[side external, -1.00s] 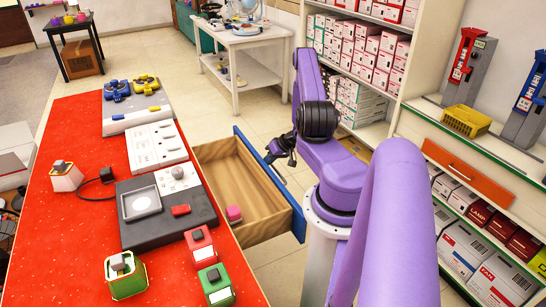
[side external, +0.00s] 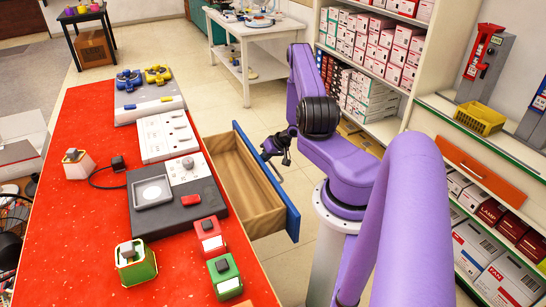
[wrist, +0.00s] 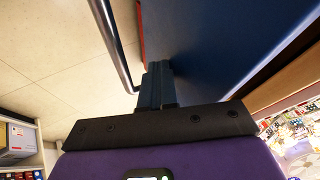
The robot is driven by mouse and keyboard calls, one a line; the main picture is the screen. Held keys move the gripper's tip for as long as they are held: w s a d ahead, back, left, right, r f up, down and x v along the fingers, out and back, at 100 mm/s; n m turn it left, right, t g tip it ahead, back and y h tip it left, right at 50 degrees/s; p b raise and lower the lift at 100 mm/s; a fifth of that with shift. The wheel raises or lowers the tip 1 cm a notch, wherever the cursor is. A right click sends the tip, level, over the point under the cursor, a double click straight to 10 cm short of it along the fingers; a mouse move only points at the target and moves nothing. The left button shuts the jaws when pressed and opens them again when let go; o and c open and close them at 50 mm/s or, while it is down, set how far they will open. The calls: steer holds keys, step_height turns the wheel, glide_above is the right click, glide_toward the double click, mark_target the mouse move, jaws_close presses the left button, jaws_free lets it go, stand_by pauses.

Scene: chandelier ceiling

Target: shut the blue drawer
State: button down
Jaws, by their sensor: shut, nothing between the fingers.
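The blue drawer (side external: 267,183) is partly open, sticking out from the right side of the red-topped table. Its wooden inside (side external: 240,190) shows and looks empty in the visible part. My gripper (side external: 269,151) is shut and empty, at the outer side of the blue front near its far end. In the wrist view my gripper's closed fingers (wrist: 155,85) point at the blue front (wrist: 215,45) and appear to be against or very close to it. The drawer's dark bar handle (wrist: 113,45) runs beside the fingers, on their left.
The red table (side external: 95,220) holds a grey device (side external: 180,215), a white panel (side external: 168,136) and several small coloured blocks. Shelves with boxes (side external: 375,60) stand behind my arm. A white side table (side external: 265,38) is at the back. Tiled floor beyond the drawer is clear.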

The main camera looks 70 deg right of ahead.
glide_above(225, 183)
stand_by(0.3)
stand_by(0.4)
